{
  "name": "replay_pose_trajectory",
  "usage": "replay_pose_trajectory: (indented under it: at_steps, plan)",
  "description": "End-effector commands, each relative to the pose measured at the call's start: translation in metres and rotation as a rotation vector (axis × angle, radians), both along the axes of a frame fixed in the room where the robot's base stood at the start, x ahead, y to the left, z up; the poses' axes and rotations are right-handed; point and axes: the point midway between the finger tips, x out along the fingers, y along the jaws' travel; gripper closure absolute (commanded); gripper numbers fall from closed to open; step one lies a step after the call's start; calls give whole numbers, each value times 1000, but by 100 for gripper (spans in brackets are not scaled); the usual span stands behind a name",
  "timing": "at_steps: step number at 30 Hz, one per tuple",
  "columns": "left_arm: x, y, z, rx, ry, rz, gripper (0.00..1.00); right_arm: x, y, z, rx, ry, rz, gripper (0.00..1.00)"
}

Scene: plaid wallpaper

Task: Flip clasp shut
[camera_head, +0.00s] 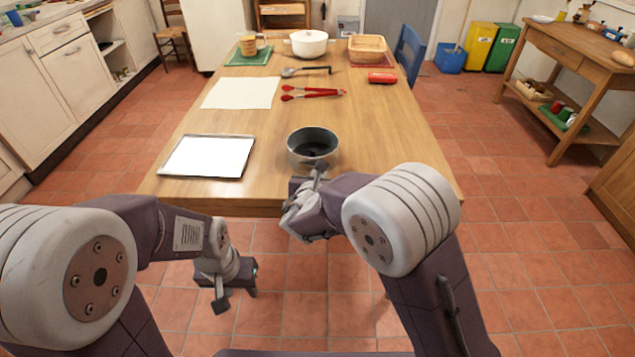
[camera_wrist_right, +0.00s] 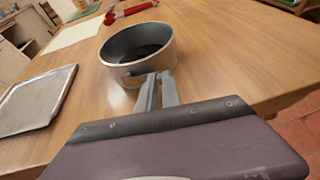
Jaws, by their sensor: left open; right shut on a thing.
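A round metal pan (camera_head: 298,160) with a dark inside stands upright near the front edge of the wooden table. The right wrist view shows its light outer wall (camera_wrist_right: 155,64) and a small clasp piece (camera_wrist_right: 131,81) on the near side. My right gripper (camera_head: 320,172) is at that near wall. In the right wrist view its fingers (camera_wrist_right: 158,88) are closed together at the clasp, hiding part of it; the lever's exact angle cannot be told. My left gripper (camera_head: 236,294) is open and empty, low in front of the table edge, apart from the pan.
A flat tray (camera_head: 207,157) lies left of the pan. Behind are a pale sheet (camera_head: 241,92), red tongs (camera_head: 312,92), a dark utensil (camera_head: 306,71), a red object (camera_head: 382,78), a white pot (camera_head: 309,43) and a basket (camera_head: 367,49). The table right of the pan is clear.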

Motion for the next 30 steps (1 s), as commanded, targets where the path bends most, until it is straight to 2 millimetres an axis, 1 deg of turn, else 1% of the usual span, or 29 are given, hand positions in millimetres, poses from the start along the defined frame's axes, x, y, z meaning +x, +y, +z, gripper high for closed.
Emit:
replay_pose_trajectory:
  at_steps: [7, 8, 9, 10, 18, 20, 23, 27, 30]
  plan:
    - [0, 0, 2, 0, 0, 0, 58, 0, 0, 0, -1, 3, 2, 100]
    - [0, 0, 2, 0, 0, 0, 58, 0, 0, 0, -1, 3, 2, 83]
    - [0, 0, 2, 0, 0, 0, 58, 0, 0, 0, -1, 3, 2, 72]
    - [0, 0, 2, 0, 0, 0, 58, 0, 0, 0, -1, 3, 2, 69]
    - [0, 0, 2, 0, 0, 0, 58, -1, 0, 1, 0, 3, 1, 69]
    - [0, 0, 3, 0, 0, 0, 58, -4, 1, 3, -1, 2, 2, 69]
    - [0, 0, 7, 0, 0, 0, 58, -20, 4, 11, -1, 3, 5, 69]
    - [0, 0, 14, 0, 0, 0, 58, -50, 8, 24, -1, 2, 6, 69]
    - [0, 0, 18, 0, -1, 0, 58, -67, 10, 31, 0, 2, 5, 69]
